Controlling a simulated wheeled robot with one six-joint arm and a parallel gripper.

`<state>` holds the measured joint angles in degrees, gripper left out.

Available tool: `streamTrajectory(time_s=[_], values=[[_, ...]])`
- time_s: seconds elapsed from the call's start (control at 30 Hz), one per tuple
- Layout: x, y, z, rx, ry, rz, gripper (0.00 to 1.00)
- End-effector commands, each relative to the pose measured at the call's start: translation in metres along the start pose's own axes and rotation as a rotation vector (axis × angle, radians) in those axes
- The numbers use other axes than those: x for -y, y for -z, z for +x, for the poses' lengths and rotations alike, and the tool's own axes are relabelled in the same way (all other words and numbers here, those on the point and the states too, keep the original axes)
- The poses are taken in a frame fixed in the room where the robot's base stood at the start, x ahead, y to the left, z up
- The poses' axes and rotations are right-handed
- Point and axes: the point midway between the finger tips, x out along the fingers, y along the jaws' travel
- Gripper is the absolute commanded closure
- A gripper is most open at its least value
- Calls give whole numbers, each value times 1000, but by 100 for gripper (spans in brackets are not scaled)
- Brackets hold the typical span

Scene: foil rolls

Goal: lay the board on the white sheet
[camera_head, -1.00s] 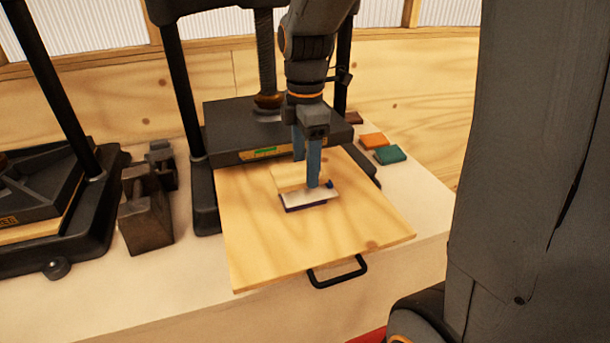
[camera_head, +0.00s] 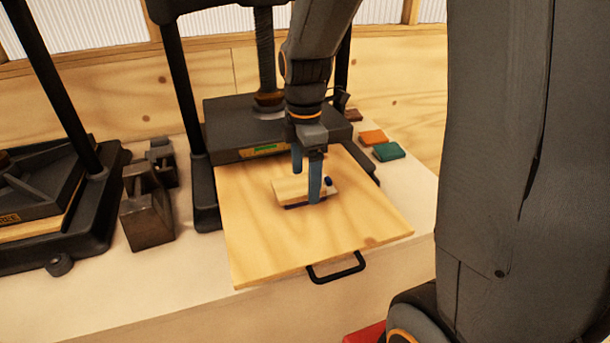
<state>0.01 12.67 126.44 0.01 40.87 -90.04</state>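The board (camera_head: 290,189) is a small pale wooden block. It lies over the white sheet, seemingly touching it, though the contact is hidden. Only the right end of the white sheet (camera_head: 333,190) shows. A dark blue edge (camera_head: 298,206) shows beneath, with a small blue bit at the far right corner. My gripper (camera_head: 306,187) points down with one blue finger in front of the board and the other behind it. It appears shut on the board; the far fingertip is hidden.
The stack sits on a large wooden plate (camera_head: 350,232) with a black handle (camera_head: 338,269), pulled out before a black press (camera_head: 245,135). Orange (camera_head: 373,137) and green (camera_head: 389,152) blocks lie to the right. Metal weights (camera_head: 147,215) and another press stand to the left.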

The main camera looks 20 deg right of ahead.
Motion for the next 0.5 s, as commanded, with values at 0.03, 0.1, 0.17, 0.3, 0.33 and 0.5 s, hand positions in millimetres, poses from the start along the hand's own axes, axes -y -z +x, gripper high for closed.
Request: streamTrajectory(time_s=[0.03,0.1,0.17,0.3,0.33,0.5], values=[[0,0,0,0,0,0,21],[0,0,0,0,0,0,21],[0,0,-1,0,-1,0,21],[-1,0,-11,0,-3,0,21],[-1,0,-14,0,-5,0,21],[-2,0,-46,0,-7,0,21]])
